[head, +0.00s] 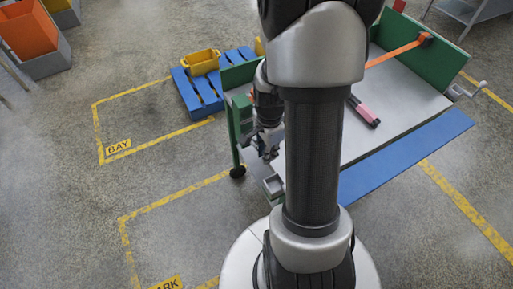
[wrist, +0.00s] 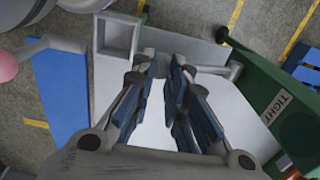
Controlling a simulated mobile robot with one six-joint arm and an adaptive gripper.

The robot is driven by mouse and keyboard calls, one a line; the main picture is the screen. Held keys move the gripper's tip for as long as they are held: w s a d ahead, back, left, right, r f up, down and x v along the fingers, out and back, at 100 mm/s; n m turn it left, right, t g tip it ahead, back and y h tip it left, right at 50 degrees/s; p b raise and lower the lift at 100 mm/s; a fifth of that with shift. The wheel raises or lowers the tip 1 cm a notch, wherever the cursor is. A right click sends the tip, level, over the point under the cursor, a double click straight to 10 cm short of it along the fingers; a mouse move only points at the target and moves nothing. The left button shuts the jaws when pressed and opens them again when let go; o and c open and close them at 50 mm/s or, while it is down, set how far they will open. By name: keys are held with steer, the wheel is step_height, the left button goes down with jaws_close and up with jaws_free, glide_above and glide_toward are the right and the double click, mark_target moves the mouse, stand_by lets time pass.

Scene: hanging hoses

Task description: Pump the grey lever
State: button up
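The grey lever shows in the wrist view as a bar (wrist: 216,70) running left from a green housing (wrist: 262,92) marked TIGHT, passing at the fingertips. A square grey frame (wrist: 118,36) stands to the left of the fingers. It also shows in the head view (head: 273,186) just below my gripper (head: 266,152). In the wrist view my gripper (wrist: 163,66) has its two blue-padded fingers apart, with a narrow gap between them. Whether they touch the bar is hard to tell; the fingers hide part of it.
A grey-topped table (head: 400,85) has green end panels and a blue front edge (head: 405,155). A pink and black item (head: 364,112) lies on it, with an orange strap (head: 395,53) behind. A blue pallet (head: 205,90) with yellow bins stands at the left.

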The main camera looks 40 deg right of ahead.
steer(key=shift+s+a+f+b, duration=0.1)
steer(key=shift+s+f+b, duration=0.1)
steer(key=shift+f+b, duration=0.5)
steer(key=shift+s+f+b, duration=0.15)
steer(key=shift+f+b, duration=0.35)
steer(key=shift+f, duration=0.3)
steer(key=shift+f, duration=0.1)
steer(key=shift+s+f+b, duration=0.1)
steer(key=shift+f+b, duration=0.25)
steer(key=shift+f, duration=0.5)
steer(key=r+p, duration=0.4)
steer(key=r, duration=0.1)
steer(key=shift+w+r+p, duration=0.2)
steer(key=shift+r+p, duration=0.05)
steer(key=shift+p, duration=0.05)
steer(key=shift+w+d+r+p, duration=0.1)
steer(key=shift+w+r+p, duration=0.25)
steer(key=shift+r+p, duration=0.3)
steer(key=shift+w+d+r+p, duration=0.1)
steer(key=shift+w+r+p, duration=0.2)
steer(key=shift+r+p, duration=0.3)
steer(key=shift+w+d+r+p, duration=0.1)
steer(key=shift+w+r+p, duration=0.35)
steer(key=shift+r, duration=0.35)
steer(key=shift+s, duration=0.1)
steer(key=shift+f, duration=0.15)
